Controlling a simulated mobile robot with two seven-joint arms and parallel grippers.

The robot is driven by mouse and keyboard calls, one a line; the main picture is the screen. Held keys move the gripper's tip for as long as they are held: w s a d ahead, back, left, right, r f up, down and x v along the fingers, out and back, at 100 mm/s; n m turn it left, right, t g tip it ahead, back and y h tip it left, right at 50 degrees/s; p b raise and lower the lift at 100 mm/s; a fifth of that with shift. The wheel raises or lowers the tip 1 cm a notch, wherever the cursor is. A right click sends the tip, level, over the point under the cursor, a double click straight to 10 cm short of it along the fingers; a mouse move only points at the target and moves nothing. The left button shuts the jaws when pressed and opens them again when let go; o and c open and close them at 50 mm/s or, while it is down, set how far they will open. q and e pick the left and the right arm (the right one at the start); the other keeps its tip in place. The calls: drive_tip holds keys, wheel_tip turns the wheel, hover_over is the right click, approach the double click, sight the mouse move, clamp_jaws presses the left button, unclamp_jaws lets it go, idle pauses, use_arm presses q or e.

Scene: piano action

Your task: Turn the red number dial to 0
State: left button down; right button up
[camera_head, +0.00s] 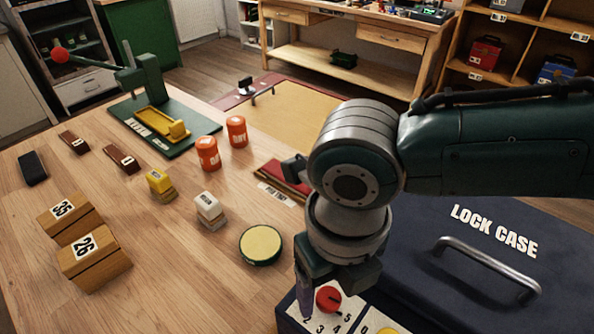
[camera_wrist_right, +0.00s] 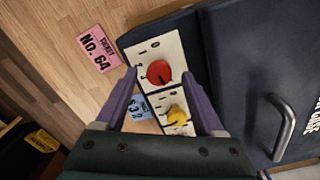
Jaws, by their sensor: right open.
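The red number dial (camera_head: 328,299) sits on a white number plate on the dark case's front-left part. In the head view the figures 2, 3, 4 and 5 show around it, and a dark pointer seems to face the 4–5 side; its exact setting is unclear. It also shows in the right wrist view (camera_wrist_right: 159,72). My right gripper (camera_wrist_right: 160,76) is open, its purple fingers on either side of the dial in that view. In the head view the gripper (camera_head: 325,287) is just above the dial. Contact cannot be told. My left gripper is out of view.
A yellow dial (camera_wrist_right: 177,115) is next to the red one. The lock case (camera_head: 450,285) with a metal handle (camera_head: 487,268) lies on the right. A round tin (camera_head: 261,244), orange cans (camera_head: 208,153) and numbered wooden blocks (camera_head: 94,258) stand left on the wooden table.

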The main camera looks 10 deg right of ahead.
drive_tip(key=shift+f, duration=0.4)
clamp_jaws()
idle(0.4)
